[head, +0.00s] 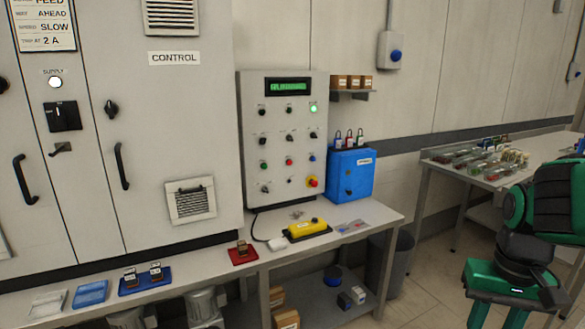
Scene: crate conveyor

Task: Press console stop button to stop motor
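The console (250,125) is a grey upright panel at the back of the bench. Its display (288,87) shows green text too small to read. A green lamp (313,107) at its upper right is lit. Lower down are a green button (264,166), a red button (289,161) and a blue button (312,158) in a row. A red mushroom button (313,182) on a yellow base sits below them at right. Labels are too small to read, so I cannot tell which is marked stop. My green and black arm shows at right, away from the console; no gripper fingertips are distinguishable.
The bench (340,246) holds a yellow pendant (306,228), a red tray (242,256) and a blue tray (145,283). A blue box (350,174) stands right of the console. A bin (398,262) stands by the bench end. Floor between bench and arm is clear.

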